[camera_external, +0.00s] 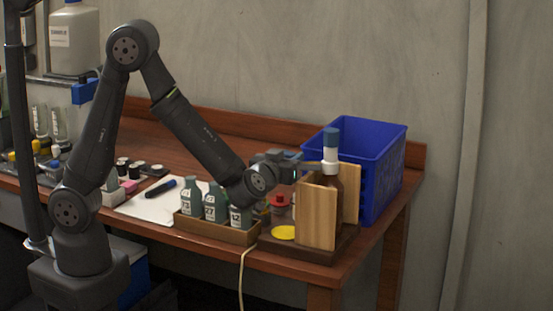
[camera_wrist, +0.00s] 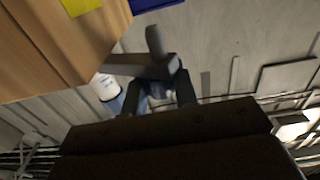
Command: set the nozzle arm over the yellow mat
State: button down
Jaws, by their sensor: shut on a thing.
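A brown bottle (camera_external: 330,180) with a white collar and blue top stands between two wooden boards (camera_external: 317,212). The round yellow mat (camera_external: 284,232) lies on the dark base, left of the front board. My gripper (camera_external: 294,168) is at collar height, left of the bottle, above and behind the mat. In the wrist view, a grey bar, seemingly the nozzle arm (camera_wrist: 140,66), runs to my gripper (camera_wrist: 157,92), which is shut on it. The fingers partly hide its end. A white and blue part (camera_wrist: 106,88) shows beside the bar. Its exact angle over the mat is unclear.
A blue bin (camera_external: 383,165) stands behind the boards. A wooden tray (camera_external: 215,229) of grey-green bottles is left of the base, close under my arm. A red-topped item (camera_external: 279,200) sits behind the mat. A yellow patch (camera_wrist: 82,6) is on wood in the wrist view.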

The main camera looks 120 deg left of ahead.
jog(key=c, duration=1.2)
grip_release()
jog(key=shift+o, duration=0.2)
jog(key=shift+d, duration=0.15)
jog(key=d, duration=1.7)
jog(key=shift+s+d, duration=0.1)
jog(key=a, duration=1.7)
jog(key=shift+a, duration=0.2)
jog(key=shift+d, duration=0.1)
